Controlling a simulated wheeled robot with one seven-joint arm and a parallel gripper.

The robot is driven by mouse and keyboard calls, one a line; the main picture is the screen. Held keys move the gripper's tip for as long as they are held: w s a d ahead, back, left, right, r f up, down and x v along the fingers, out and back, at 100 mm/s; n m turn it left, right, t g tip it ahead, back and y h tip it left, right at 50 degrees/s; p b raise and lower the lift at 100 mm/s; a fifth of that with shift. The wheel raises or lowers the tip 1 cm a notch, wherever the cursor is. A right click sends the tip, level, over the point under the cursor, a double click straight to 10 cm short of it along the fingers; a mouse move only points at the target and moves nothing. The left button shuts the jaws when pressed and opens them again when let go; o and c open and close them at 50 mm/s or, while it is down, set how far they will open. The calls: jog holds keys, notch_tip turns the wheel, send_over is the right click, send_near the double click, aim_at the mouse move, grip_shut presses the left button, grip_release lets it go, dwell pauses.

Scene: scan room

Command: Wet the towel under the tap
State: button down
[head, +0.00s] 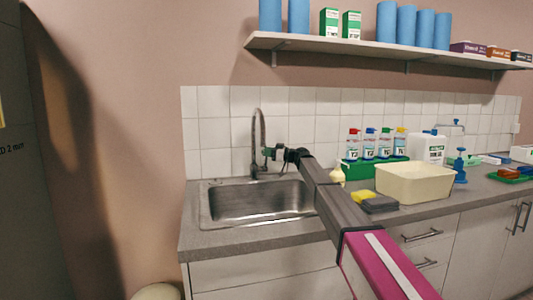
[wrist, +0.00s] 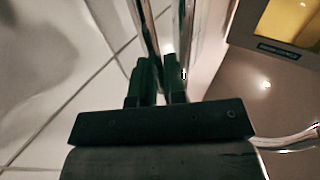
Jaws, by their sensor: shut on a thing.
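The chrome tap (head: 257,128) rises behind the sink and curves over at the top. My gripper (head: 269,153) is at the tap's upright part, above the back of the sink. In the wrist view my gripper (wrist: 160,78) is shut, with its dark fingers close against a thin shiny metal part of the tap (wrist: 190,35); which part is hard to tell. No water shows. The steel sink (head: 245,207) looks empty. I cannot make out a towel for sure; a yellow and dark grey item (head: 375,201) lies on the counter right of the sink.
A cream basin (head: 415,182), a green rack (head: 358,172) with several spray bottles, a white canister (head: 428,148) and a blue pump bottle (head: 460,167) stand right of the sink. A shelf (head: 380,48) hangs above. The counter strip in front of the sink is clear.

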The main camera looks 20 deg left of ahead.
jog(key=c, duration=1.2)
grip_release()
jog(key=d, duration=1)
jog(key=shift+s+d+f, duration=0.2)
jog(key=shift+d+f, duration=0.2)
jog(key=shift+f, duration=0.05)
jog(key=shift+a, duration=0.1)
